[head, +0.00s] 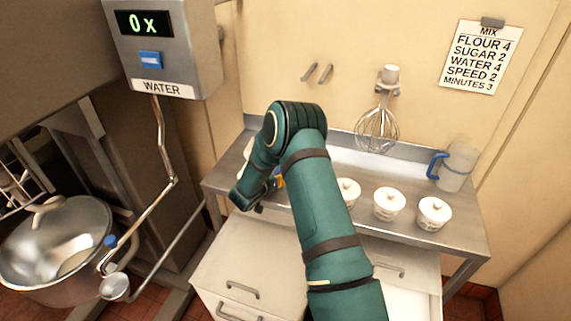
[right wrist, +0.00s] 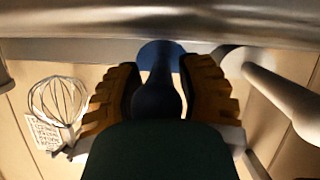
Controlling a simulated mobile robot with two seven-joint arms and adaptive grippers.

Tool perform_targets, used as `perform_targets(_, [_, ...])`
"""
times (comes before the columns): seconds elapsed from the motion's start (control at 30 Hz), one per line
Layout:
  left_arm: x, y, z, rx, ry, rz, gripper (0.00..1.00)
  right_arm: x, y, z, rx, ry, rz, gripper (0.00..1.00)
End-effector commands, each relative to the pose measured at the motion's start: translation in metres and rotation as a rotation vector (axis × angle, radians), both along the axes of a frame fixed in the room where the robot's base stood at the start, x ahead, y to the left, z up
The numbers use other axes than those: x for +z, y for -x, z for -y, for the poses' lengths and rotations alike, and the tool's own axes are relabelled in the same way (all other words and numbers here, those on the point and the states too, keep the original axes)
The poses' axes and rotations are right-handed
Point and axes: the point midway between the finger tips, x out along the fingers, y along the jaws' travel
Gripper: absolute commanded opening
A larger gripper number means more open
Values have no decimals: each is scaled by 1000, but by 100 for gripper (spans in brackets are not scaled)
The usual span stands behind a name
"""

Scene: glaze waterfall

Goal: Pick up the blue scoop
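The blue scoop (right wrist: 158,90) shows in the right wrist view as a dark blue handle with a rounder blue part beyond it. My right gripper (right wrist: 159,75) has its yellow, black-padded fingers spread on either side of the handle. It looks open, with the handle between the fingers; I cannot tell whether they touch it. In the head view my right gripper (head: 279,182) is mostly hidden behind my green arm, low at the counter's left part. The scoop is largely hidden there. My left gripper is not in view.
White lidded tubs (head: 389,204) stand on the metal counter (head: 460,232), right of my arm. A jug with a blue handle (head: 455,168) is at the right end. A whisk (head: 377,130) hangs on the wall. A mixing bowl (head: 58,245) and water dispenser (head: 165,45) are at left.

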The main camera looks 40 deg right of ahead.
Motion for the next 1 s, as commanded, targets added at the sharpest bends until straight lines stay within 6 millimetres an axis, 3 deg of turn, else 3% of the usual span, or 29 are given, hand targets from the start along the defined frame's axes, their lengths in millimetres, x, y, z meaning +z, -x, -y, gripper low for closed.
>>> perform_targets(0.03, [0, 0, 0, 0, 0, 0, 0, 0, 0, 0, 0, 0, 0, 14])
perform_targets(0.07, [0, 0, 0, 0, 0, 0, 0, 0, 0, 0, 0, 0, 0, 4])
perform_targets(0.1, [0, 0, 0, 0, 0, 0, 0, 0, 0, 0, 0, 0, 0, 0])
perform_targets(0.57, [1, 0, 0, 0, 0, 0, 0, 5, 0, 0, 0, 1, 1, 0])
perform_targets(1.0, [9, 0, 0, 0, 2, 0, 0, 81, 0, 0, 1, 1, 3, 0])
